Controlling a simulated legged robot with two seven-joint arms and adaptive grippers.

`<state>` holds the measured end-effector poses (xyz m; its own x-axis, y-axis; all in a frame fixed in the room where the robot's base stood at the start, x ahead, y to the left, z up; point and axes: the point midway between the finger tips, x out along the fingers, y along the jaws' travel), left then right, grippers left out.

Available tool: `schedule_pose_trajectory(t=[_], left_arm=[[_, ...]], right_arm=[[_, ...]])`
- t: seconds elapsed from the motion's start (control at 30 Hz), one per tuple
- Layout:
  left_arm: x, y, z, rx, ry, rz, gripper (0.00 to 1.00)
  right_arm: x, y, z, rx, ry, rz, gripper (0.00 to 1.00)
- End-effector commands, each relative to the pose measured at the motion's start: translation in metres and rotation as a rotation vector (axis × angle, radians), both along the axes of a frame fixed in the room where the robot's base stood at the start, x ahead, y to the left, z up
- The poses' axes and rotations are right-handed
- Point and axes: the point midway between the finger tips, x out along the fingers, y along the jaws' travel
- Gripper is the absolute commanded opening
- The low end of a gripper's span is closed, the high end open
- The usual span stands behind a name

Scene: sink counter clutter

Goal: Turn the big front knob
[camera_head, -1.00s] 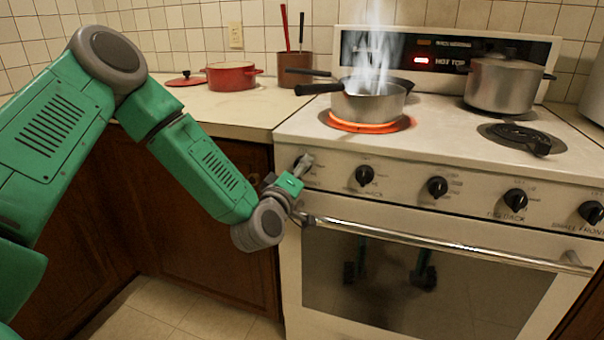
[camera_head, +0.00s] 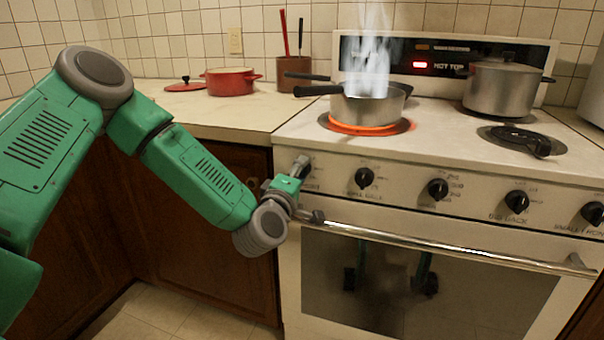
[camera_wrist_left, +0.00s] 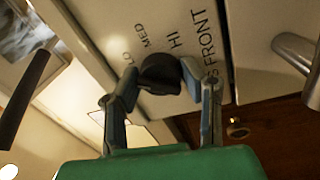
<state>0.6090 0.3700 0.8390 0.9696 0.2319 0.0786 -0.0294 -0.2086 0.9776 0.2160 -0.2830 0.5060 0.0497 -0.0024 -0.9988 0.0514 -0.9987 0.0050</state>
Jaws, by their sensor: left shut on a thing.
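The big front knob (camera_wrist_left: 160,74) is a round black knob on the white stove panel. In the left wrist view the panel beside it reads HI, MED, LO and FRONT. My left gripper (camera_wrist_left: 163,80) is shut on this knob, with one finger on each side of it. In the head view my left gripper (camera_head: 302,168) is at the left end of the stove's front panel, and it hides most of the knob there. My right gripper is not in view.
A steaming saucepan (camera_head: 368,108) stands on the glowing front-left burner (camera_head: 365,128). The oven handle (camera_head: 440,243) runs just below the gripper. Several other black knobs, including one nearby (camera_head: 364,178), line the panel. A lidded pot (camera_head: 500,90) is at the back right.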

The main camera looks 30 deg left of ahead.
Motion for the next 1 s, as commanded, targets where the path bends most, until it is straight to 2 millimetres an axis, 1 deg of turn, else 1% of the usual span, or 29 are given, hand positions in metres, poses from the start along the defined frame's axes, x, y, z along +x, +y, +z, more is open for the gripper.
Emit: schedule_pose_trajectory(t=[0.03,0.13,0.17,0.2,0.8,0.93,1.0], left_arm=[[0.001,0.005,0.003,0.001,-0.008,0.014,0.07],[0.001,0.005,0.002,0.002,-0.008,0.014,0.07],[0.001,0.005,0.002,0.002,-0.008,0.014,0.46],[0.001,0.005,0.002,0.002,-0.007,0.013,0.55],[0.0,0.0,0.0,0.003,0.001,0.002,0.55],[-0.009,-0.002,-0.002,0.001,0.003,0.001,0.55],[-0.019,-0.005,-0.003,0.0,0.004,0.0,0.55]], right_arm=[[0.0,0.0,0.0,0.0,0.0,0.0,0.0],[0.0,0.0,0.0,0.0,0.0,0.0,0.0],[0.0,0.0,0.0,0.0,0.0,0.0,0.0],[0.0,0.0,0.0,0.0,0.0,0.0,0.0],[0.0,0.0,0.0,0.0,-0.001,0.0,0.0],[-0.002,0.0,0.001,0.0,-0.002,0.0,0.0],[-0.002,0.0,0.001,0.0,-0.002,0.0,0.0]])
